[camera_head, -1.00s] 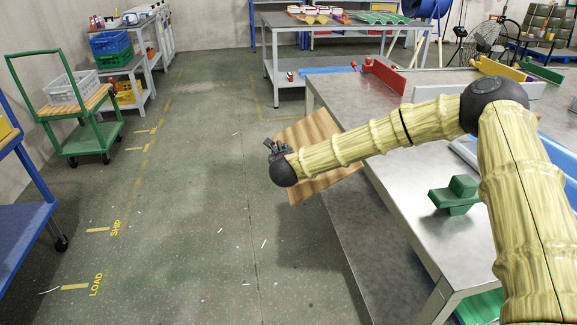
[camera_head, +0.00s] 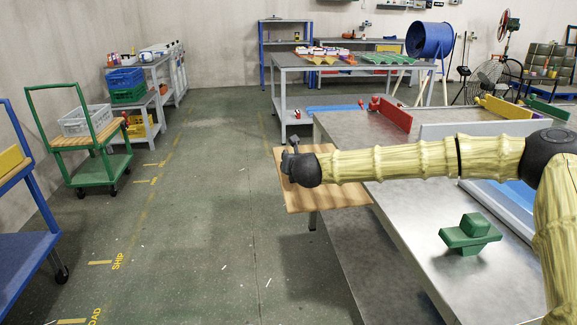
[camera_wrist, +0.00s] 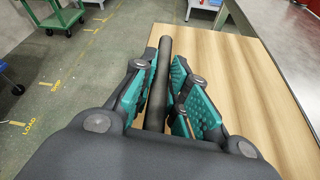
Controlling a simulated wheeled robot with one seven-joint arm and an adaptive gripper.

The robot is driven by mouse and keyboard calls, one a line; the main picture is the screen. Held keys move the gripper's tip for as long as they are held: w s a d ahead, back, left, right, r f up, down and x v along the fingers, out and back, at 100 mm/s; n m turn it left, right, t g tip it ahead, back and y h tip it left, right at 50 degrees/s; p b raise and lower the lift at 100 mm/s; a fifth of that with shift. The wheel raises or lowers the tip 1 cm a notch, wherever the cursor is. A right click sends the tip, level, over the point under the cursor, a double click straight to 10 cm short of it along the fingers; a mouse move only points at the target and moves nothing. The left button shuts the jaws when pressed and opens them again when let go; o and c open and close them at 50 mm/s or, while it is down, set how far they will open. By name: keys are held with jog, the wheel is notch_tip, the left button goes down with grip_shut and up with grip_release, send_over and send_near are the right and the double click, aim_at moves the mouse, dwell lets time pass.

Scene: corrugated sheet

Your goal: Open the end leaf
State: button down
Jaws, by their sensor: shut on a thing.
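The end leaf (camera_head: 335,198) is a light wooden board at the left end of the grey metal table (camera_head: 412,225). It stands out from the table end and looks close to level with the top. In the wrist view the leaf (camera_wrist: 245,72) fills the right side. My gripper (camera_head: 289,153) is at the leaf's outer left edge. In the wrist view my gripper (camera_wrist: 167,78) has its teal-padded fingers shut around a dark upright bar (camera_wrist: 156,92) at that edge. The bar's lower end and the leaf's hinge are hidden.
A green block (camera_head: 470,236) and a blue-and-white channel (camera_head: 505,205) lie on the table near my arm. A green trolley (camera_head: 92,165) and a blue cart (camera_head: 25,230) stand left. The floor between them and the leaf is clear. A lower shelf (camera_head: 385,270) runs under the table.

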jog(key=c, duration=1.7)
grip_release()
jog(key=v, duration=1.2)
jog(key=shift+d, duration=0.1)
